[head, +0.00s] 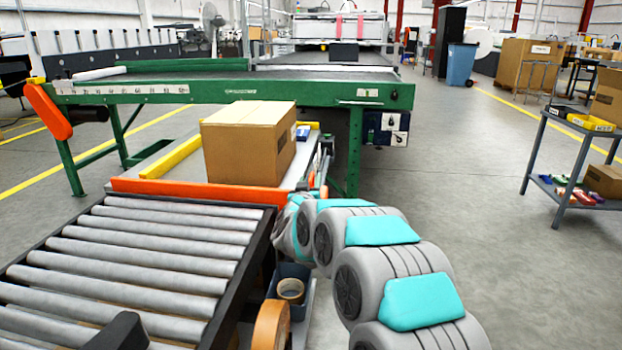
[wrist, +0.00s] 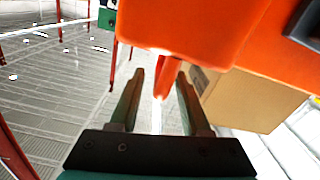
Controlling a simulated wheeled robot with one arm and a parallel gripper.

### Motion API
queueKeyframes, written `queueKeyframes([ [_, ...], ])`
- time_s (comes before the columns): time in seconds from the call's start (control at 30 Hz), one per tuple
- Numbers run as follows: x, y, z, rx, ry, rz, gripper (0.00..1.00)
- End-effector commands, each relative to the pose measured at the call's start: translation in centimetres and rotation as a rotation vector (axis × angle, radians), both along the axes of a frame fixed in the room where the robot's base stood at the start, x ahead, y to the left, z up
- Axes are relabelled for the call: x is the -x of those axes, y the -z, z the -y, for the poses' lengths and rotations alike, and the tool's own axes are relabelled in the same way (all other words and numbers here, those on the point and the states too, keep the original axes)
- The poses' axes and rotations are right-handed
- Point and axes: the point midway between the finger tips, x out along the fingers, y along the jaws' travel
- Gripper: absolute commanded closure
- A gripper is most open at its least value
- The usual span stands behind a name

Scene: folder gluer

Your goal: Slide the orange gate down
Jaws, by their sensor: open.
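The orange gate (head: 200,194) is a long low bar across the front of the platform, between the roller conveyor and a cardboard box. In the wrist view the orange gate (wrist: 190,28) fills the top, close up. A narrow orange tab (wrist: 166,72) hangs below it and shows between the fingertips; I cannot tell whether they touch it. My gripper (wrist: 160,74) is open, with one finger on each side of the tab. In the head view my arm reaches to the right end of the gate, and its own links hide the gripper.
The cardboard box (head: 248,145) stands on the platform just behind the gate. The roller conveyor (head: 130,255) lies in front. A blue bin with a tape roll (head: 290,289) sits beside my arm. A green-framed machine (head: 235,88) stands behind. The floor at right is open before a cart (head: 570,135).

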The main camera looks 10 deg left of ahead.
Motion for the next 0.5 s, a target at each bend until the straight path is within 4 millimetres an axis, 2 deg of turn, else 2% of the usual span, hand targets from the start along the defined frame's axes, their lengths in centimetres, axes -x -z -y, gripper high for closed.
queueKeyframes([
  [0.2, -2.0, -0.1, 0.1, 0.0, 0.002, 0.002, 0.53],
  [0.5, -2.2, 0.0, 0.1, 0.001, 0.0, 0.001, 0.55],
])
